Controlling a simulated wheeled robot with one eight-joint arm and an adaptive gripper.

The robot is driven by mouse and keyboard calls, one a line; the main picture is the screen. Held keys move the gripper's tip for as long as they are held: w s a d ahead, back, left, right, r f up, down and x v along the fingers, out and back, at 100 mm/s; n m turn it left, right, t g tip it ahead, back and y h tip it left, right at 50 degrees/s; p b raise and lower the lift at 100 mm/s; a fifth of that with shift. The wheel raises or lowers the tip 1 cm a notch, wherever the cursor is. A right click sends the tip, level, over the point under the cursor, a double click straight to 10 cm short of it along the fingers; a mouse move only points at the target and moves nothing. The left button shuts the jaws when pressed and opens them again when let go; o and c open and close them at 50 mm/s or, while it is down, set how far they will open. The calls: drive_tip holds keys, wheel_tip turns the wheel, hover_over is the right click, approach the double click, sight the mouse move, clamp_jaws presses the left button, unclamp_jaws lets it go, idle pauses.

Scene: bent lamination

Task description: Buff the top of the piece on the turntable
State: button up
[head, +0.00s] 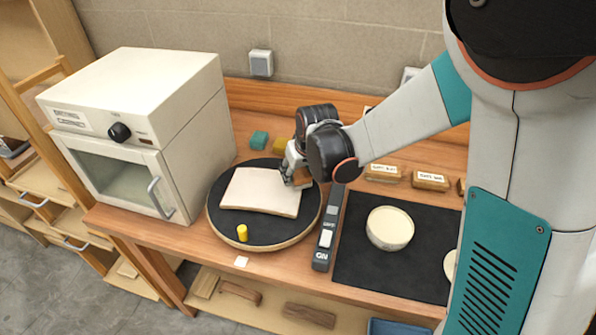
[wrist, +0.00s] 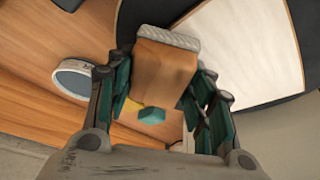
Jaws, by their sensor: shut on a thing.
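The piece, a pale cream panel (head: 258,192) with a thin brown edge, lies on the black turntable (head: 225,229). In the wrist view the panel (wrist: 240,48) is at the upper right, on the dark turntable top (wrist: 148,14). A yellow peg (head: 242,232) stands at the turntable's front. My gripper (head: 297,179) is over the panel's right end, shut on a tan wooden block (wrist: 163,72) with a pale ribbed pad (wrist: 168,36) on its far end. The block (head: 301,178) is partly hidden in the head view. I cannot tell whether the pad touches the panel.
A white oven (head: 150,130) stands left of the turntable. A teal block (head: 259,140) and a yellow block (head: 283,145) lie behind it. A dark switch bar (head: 325,240) and a black mat (head: 360,265) with a round cream tub (head: 390,228) are at the right.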

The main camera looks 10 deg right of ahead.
drive_tip(key=shift+f, duration=0.35)
drive_tip(key=shift+a, duration=0.1)
